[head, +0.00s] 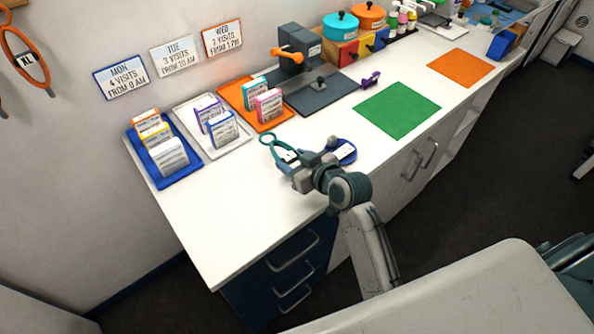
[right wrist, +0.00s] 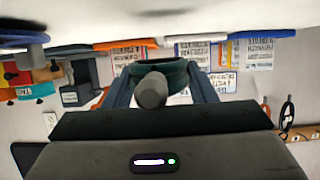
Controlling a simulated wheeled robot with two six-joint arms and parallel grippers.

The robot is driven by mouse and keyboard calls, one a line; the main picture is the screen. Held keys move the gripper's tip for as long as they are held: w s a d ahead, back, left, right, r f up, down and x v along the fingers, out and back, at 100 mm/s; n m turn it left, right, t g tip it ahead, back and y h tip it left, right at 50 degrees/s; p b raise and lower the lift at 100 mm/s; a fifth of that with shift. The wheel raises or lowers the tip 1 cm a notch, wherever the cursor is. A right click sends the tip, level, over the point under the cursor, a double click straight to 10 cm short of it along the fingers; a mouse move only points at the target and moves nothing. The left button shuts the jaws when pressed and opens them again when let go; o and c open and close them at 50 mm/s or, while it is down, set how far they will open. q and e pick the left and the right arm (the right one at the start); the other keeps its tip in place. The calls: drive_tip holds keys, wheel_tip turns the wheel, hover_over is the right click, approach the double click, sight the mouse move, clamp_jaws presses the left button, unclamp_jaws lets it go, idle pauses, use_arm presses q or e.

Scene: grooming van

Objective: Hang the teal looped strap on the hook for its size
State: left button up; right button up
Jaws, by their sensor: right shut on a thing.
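My right gripper (head: 290,161) is shut on the teal looped strap (head: 266,137) and holds it over the white counter. The strap's loop sticks out past the fingertips toward the wall, with a white tag near the fingers. In the right wrist view the strap (right wrist: 160,72) shows as a dark teal band between the fingers. Its size letter cannot be read. An orange looped strap (head: 17,45) marked XL hangs on the wall at the upper left. The right wrist view, upside down, shows a wooden rail (right wrist: 300,134) with straps hanging from it. My left gripper is out of view.
A blue looped item (head: 350,154) lies on the counter beside the gripper. Blue (head: 179,178), white (head: 212,150) and orange (head: 266,124) trays with cards stand along the wall. A green mat (head: 397,109) lies to the right. The counter's near left part is clear.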

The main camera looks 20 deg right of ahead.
wheel_tip(320, 180, down, 4)
drive_tip(key=shift+r+p, duration=0.2)
drive_tip(key=shift+p, duration=0.4)
drive_tip(key=shift+f, duration=0.15)
drive_tip(key=shift+f, duration=0.1)
drive_tip(key=shift+f, duration=0.15)
drive_tip(key=o, duration=1)
